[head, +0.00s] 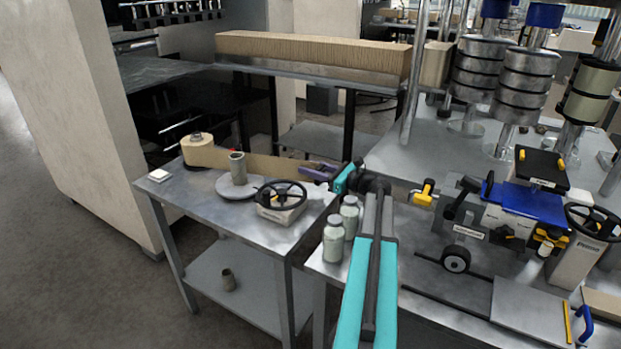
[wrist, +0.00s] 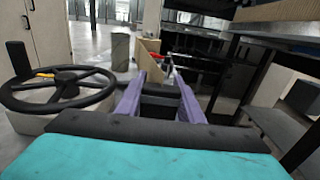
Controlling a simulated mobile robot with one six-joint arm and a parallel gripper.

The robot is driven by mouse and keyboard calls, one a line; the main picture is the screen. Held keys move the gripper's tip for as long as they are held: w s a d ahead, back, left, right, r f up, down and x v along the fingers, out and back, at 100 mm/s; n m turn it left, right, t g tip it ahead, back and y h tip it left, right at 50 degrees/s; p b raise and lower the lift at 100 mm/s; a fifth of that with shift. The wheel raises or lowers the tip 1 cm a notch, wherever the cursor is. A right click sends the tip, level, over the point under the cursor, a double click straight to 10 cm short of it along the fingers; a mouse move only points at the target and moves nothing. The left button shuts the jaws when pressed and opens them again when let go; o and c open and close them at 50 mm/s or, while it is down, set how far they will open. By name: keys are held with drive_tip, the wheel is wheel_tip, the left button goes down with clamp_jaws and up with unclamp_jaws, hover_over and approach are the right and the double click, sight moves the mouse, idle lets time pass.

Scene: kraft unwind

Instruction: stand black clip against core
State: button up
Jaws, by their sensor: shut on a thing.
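My gripper (head: 314,170), with purple fingers, is at the back right corner of the small steel table. It also shows in the wrist view (wrist: 160,80). A brown paper strip (head: 270,168) runs from the paper roll (head: 203,152), behind the core, to my fingers, which look shut on its end. The strip also shows in the wrist view (wrist: 151,66). The core (head: 237,166), a grey upright tube on a round plate (head: 236,188), stands left of my gripper, apart from it. It also shows in the wrist view (wrist: 120,52). I cannot make out a black clip.
A black handwheel (head: 281,195) on a pale block stands close in front of my gripper. Two lidded jars (head: 334,240) stand at the edge of the right-hand bench. A small white block (head: 159,175) lies at the table's left. A tube (head: 228,279) stands on the lower shelf.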

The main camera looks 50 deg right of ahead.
idle(0.3)
drive_tip(key=shift+f, duration=1.85)
drive_tip(key=shift+f, duration=0.1)
drive_tip(key=o, duration=1.1)
drive_tip(key=b+v, duration=0.1)
drive_tip(key=v, duration=1.1)
drive_tip(key=shift+b, duration=0.35)
